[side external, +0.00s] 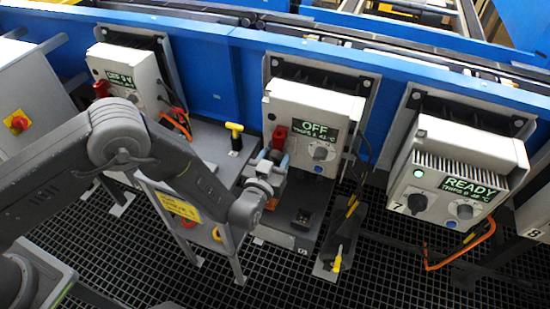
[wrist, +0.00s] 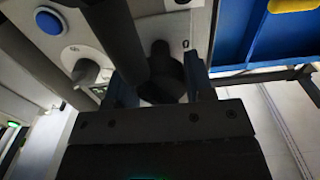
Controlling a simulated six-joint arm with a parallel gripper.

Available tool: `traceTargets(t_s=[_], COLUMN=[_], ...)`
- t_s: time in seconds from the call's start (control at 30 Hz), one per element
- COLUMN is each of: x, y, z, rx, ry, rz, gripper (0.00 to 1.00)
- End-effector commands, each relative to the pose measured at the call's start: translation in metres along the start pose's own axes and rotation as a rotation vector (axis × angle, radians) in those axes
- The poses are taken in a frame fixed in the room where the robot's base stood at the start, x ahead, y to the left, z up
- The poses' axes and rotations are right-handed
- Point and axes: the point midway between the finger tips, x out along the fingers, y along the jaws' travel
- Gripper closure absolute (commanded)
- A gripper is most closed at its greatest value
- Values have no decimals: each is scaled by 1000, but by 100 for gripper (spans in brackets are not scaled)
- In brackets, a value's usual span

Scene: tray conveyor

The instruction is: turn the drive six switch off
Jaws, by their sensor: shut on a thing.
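The middle drive box (side external: 300,105) shows OFF on its display and stands left of the box numbered 7; its own number is not readable. A red piece (side external: 279,135) is at its lower left, beside a grey-blue knob (side external: 320,153). My gripper (side external: 273,160) is at that lower left corner, just below the red piece. In the wrist view my gripper (wrist: 165,88) is shut on a dark switch handle (wrist: 164,62), one finger on each side. A 0 mark shows beside the handle. The fingers hide part of the handle.
A drive box numbered 7 (side external: 460,160) reads READY with a green light. Another drive box (side external: 125,70) is at left. A yellow T-handle (side external: 234,130) stands left of my gripper. A yellow-handled tool (side external: 338,261) lies below. The wrist view shows a blue button (wrist: 48,21).

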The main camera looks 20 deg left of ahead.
Motion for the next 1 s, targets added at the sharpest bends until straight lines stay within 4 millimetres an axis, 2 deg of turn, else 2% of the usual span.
traceTargets(t_s=[0.37, 0.4, 0.63, 0.87, 1.0], x=[-2, -2, -1, -1, -9], y=[2, 2, 1, 0, 1], z=[0, 0, 0, 0, 0], rx=[2, 3, 1, 1, 1], ry=[2, 2, 1, 0, 0], rz=[5, 5, 3, 2, 3], gripper=[75, 50, 28, 27, 27])
